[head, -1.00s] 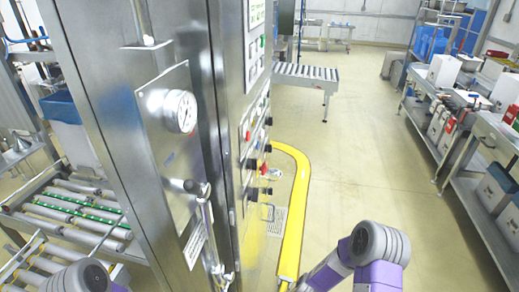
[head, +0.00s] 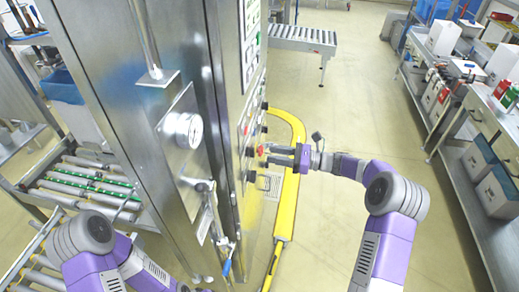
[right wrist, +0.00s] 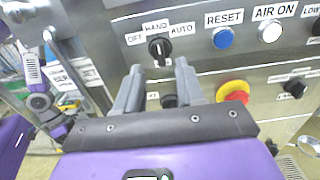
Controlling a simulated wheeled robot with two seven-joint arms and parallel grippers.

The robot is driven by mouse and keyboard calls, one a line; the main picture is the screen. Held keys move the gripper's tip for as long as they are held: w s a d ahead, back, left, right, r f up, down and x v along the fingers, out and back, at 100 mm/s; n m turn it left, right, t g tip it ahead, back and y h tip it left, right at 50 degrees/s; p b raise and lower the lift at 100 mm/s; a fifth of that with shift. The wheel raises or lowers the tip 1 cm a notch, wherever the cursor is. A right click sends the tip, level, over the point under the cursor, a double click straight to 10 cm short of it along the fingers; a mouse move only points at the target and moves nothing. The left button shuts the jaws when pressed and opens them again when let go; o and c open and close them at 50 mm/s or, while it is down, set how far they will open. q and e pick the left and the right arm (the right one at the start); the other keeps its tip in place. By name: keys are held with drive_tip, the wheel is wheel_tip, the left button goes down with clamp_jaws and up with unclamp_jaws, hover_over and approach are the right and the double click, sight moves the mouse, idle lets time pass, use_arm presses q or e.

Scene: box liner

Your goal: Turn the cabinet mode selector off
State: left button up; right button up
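The mode selector (right wrist: 158,47) is a black knob on the steel cabinet panel, labelled OFF, HAND and AUTO from left to right. Its pointer looks roughly upright, towards HAND. My right gripper (right wrist: 158,66) is open, its two grey fingers just below and either side of the selector in the right wrist view. I cannot tell whether they touch it. In the head view the right gripper (head: 267,155) reaches the panel from the right, and the selector cannot be made out. My left arm shows at lower left in the head view, but its gripper is not clearly visible.
Right of the selector are a blue RESET button (right wrist: 222,38) and a white AIR ON button (right wrist: 271,32). Below are a black knob (right wrist: 168,101) and a red emergency stop (right wrist: 233,91). A yellow floor rail (head: 286,205) curves beside the cabinet (head: 110,90).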

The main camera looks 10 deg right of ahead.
sight(251, 152)
drive_tip(key=p+x, duration=0.1)
drive_tip(key=x, duration=0.5)
clamp_jaws()
